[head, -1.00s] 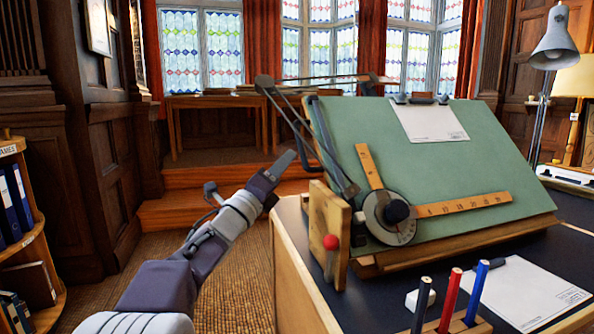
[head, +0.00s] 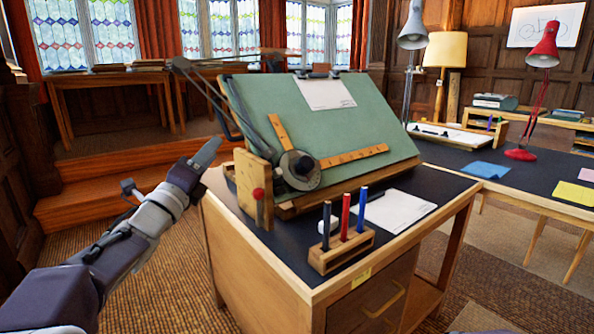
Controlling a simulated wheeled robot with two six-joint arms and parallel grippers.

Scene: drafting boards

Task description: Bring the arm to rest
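My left arm comes in from the lower left in the head view, and its gripper (head: 205,155) points up and to the right. It is in the air just left of the drafting board (head: 350,120), apart from it as far as I can see. The fingers show side-on, so I cannot tell whether they are open or shut. I see nothing held in them. My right gripper is not in view.
The desk (head: 290,268) carries the tilted board and a wooden pen holder (head: 340,252) with black, red and blue pens. A second desk (head: 470,160) with a red lamp (head: 541,60) stands at right. Wooden steps (head: 110,190) lie behind my arm.

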